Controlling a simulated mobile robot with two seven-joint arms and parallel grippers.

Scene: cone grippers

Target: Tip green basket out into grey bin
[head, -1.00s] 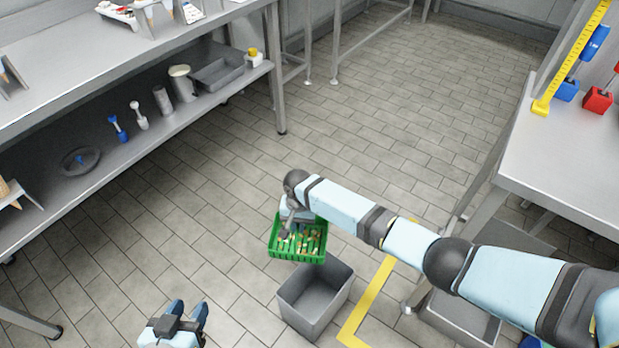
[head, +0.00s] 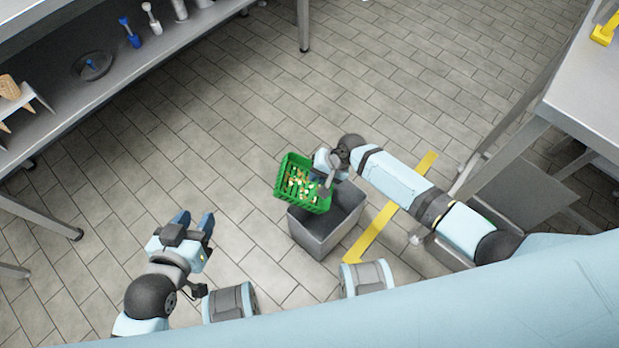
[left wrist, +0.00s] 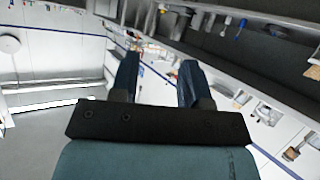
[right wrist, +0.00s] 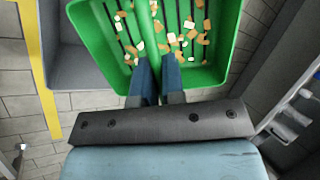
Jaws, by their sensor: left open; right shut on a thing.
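The green basket (head: 290,169) is held above the far left part of the grey bin (head: 318,237), tilted somewhat, with several small tan and white pieces (head: 301,186) inside. My left gripper (head: 194,222) is open and empty, left of the bin.
A yellow floor line (head: 385,225) runs just right of the bin. A metal table (head: 590,105) stands at the right. The tiled floor between is clear.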

